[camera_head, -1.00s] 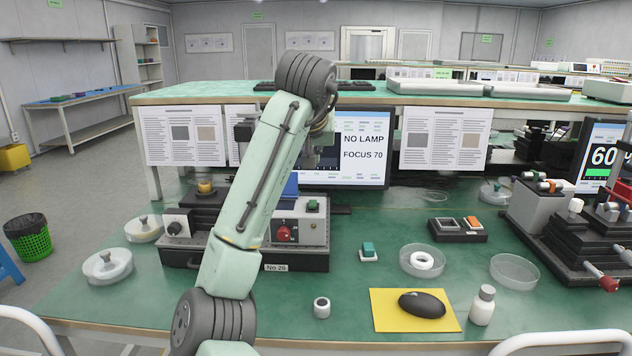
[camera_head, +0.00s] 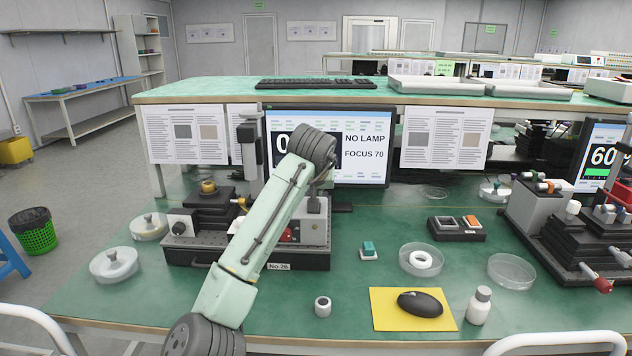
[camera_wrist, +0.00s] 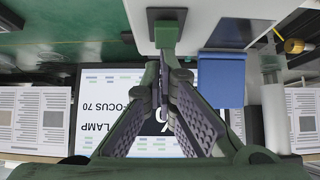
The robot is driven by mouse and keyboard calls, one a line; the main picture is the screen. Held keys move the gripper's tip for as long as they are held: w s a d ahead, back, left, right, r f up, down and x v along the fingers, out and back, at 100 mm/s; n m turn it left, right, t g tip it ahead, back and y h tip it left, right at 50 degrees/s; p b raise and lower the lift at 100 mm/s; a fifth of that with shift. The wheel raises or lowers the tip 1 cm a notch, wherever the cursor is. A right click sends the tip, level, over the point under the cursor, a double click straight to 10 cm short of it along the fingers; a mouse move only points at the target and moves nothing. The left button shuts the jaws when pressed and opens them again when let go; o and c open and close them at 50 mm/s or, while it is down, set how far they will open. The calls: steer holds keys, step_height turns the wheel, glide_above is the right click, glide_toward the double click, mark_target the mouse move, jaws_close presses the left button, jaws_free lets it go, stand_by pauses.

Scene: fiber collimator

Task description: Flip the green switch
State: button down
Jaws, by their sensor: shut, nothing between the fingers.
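In the wrist view a green switch (camera_wrist: 166,36) stands out from a dark plate on the pale instrument box (camera_wrist: 210,15). My gripper (camera_wrist: 164,64) is shut and empty. Its fingertips are right by the switch's free end; I cannot tell whether they touch it. In the head view the instrument box (camera_head: 316,228) stands on the bench behind my arm, which hides most of my gripper and the switch on the box top. A separate small green block on a white base (camera_head: 368,249) lies to the right on the bench.
A blue part (camera_wrist: 221,79) sits beside the switch. A monitor (camera_head: 366,150) reading "NO LAMP, FOCUS 70" stands behind. A dark box with an orange switch (camera_head: 471,221), glass dishes, a mouse (camera_head: 420,303) on a yellow pad and a white bottle (camera_head: 479,306) occupy the right bench.

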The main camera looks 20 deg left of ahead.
steer(key=shift+w+a+f, duration=0.1)
steer(key=shift+w+f, duration=0.1)
steer(key=shift+f, duration=0.15)
steer(key=shift+s, duration=0.15)
steer(key=shift+s+d+b, duration=0.25)
steer(key=shift+s+b, duration=0.05)
steer(key=shift+s, duration=0.4)
